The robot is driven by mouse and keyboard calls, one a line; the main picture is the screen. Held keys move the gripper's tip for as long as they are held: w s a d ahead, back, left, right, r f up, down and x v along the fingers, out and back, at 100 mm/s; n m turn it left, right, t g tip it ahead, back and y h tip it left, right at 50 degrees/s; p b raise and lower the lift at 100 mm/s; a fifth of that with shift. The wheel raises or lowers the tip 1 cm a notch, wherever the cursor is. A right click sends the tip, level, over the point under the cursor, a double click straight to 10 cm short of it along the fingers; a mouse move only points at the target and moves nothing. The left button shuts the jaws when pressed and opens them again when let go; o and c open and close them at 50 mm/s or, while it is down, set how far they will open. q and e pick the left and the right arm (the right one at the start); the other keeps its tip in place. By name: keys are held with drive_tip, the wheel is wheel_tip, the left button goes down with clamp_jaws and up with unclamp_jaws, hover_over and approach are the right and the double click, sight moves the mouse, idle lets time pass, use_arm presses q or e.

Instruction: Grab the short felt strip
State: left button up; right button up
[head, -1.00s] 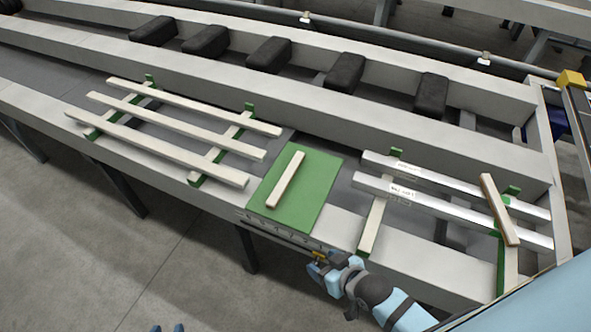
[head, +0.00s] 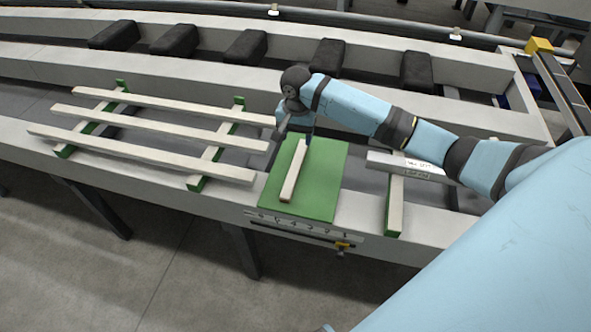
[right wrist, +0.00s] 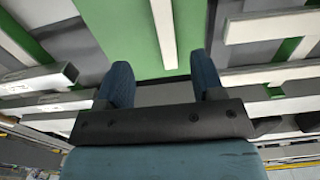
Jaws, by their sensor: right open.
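The short strip (head: 293,172) is a pale, narrow bar lying on the green mat (head: 322,185), slightly slanted. My right gripper (head: 296,128) is over the far end of the mat, fingers pointing down. In the right wrist view the strip (right wrist: 163,28) runs down the mat (right wrist: 118,28), and its end shows between the two open blue fingers (right wrist: 162,68). Nothing is between the jaws that I can see held. The height of the fingertips above the strip is hard to tell. My left gripper is not in view.
Several long pale bars (head: 160,130) lie on green-sided crosspieces left of the mat. Metal bars (head: 395,162) lie to the right, partly hidden by my right arm. Black pads (head: 245,47) line the channel behind. A scale with a yellow clamp (head: 342,245) is on the front edge.

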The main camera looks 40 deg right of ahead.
hover_over(295, 166)
drive_tip(key=f, duration=0.8)
drive_tip(key=shift+s, duration=0.35)
drive_tip(key=shift+w+f, duration=0.15)
drive_tip(key=shift+f, duration=1.25)
drive_tip(key=shift+w+f, duration=0.15)
drive_tip(key=shift+f, duration=1.2)
drive_tip(key=c, duration=1)
